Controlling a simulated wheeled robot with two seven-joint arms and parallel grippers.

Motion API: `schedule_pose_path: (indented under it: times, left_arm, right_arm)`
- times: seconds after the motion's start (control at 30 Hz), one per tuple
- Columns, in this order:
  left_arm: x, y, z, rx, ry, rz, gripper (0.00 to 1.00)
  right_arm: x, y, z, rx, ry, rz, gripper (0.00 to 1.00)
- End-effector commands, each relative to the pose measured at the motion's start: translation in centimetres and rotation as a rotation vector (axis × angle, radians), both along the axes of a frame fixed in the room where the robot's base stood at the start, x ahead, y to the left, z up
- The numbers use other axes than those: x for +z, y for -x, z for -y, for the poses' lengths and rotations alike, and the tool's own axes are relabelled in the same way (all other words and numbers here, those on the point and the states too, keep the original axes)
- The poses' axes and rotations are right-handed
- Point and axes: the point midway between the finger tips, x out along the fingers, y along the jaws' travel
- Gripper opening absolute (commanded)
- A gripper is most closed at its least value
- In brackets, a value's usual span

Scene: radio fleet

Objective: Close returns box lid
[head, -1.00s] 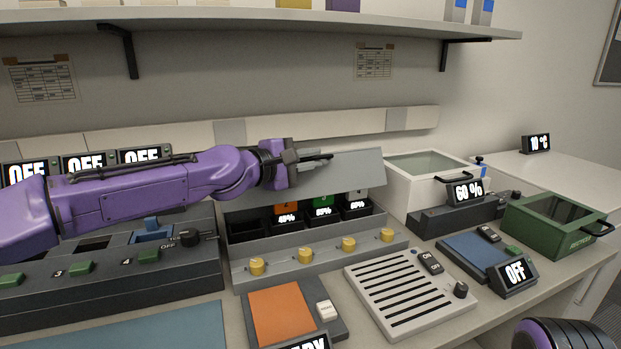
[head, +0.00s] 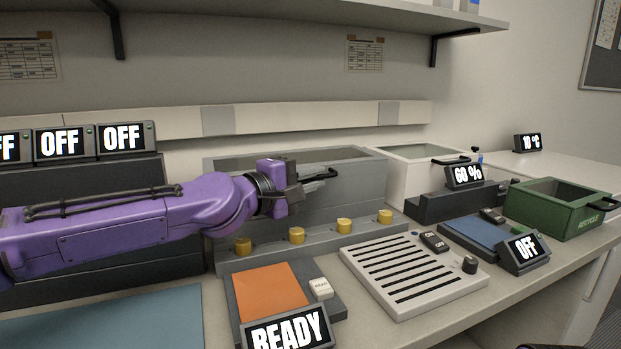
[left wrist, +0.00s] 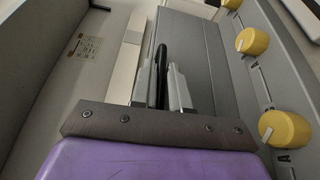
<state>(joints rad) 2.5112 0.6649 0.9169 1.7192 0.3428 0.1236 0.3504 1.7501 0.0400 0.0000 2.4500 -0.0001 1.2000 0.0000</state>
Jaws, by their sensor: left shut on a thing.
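A grey box (head: 345,197) stands at the middle back of the counter, behind a row of yellow knobs. A dark, greenish strip shows along its top; I cannot tell whether it is a window or a gap. My left gripper (head: 318,178) is at the box's upper front, shut on a black bar handle (head: 331,173). In the left wrist view the handle (left wrist: 162,75) is between the two fingers, beside a plain grey panel (left wrist: 195,60). My arm hides the box's left front. My right gripper is out of view.
Yellow knobs (head: 297,235) line the front ledge. A slotted white panel (head: 400,272), an orange pad (head: 270,292) and a READY display (head: 288,330) lie nearer. A green RECYCLE box (head: 560,218) and a white bin (head: 400,172) stand right. A shelf (head: 250,18) overhangs.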

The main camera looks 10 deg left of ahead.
Motion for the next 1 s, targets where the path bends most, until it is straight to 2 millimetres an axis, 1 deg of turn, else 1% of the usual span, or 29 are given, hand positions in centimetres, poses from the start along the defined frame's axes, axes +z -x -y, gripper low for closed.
schedule_pose_path:
  times: [0.03,0.27,0.3,0.37,0.6,0.7,0.77,1.0]
  left_arm:
    - [-0.4,0.1,0.1,-0.002,-0.004,-0.006,0.00]
    - [-0.6,0.1,0.1,-0.003,-0.005,-0.009,0.00]
    - [-0.6,0.1,0.1,-0.004,-0.005,-0.010,0.18]
    - [-0.6,0.1,0.1,-0.003,-0.005,-0.010,0.36]
    - [-0.4,0.0,0.1,-0.002,-0.004,-0.006,0.36]
    - [-0.2,0.4,-0.3,-0.001,-0.003,-0.004,0.36]
    - [-0.1,1.1,-0.9,0.000,-0.002,-0.004,0.36]
    - [0.3,5.6,-4.5,-0.001,0.000,-0.004,0.36]
  right_arm:
    - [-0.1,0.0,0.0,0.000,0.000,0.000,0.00]
    - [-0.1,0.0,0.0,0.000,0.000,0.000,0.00]
    - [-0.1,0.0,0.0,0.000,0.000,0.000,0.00]
    - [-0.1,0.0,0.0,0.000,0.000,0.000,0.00]
    - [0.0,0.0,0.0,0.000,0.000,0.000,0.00]
    - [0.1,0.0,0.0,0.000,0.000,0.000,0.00]
    - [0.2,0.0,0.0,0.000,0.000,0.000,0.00]
    - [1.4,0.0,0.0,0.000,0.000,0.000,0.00]
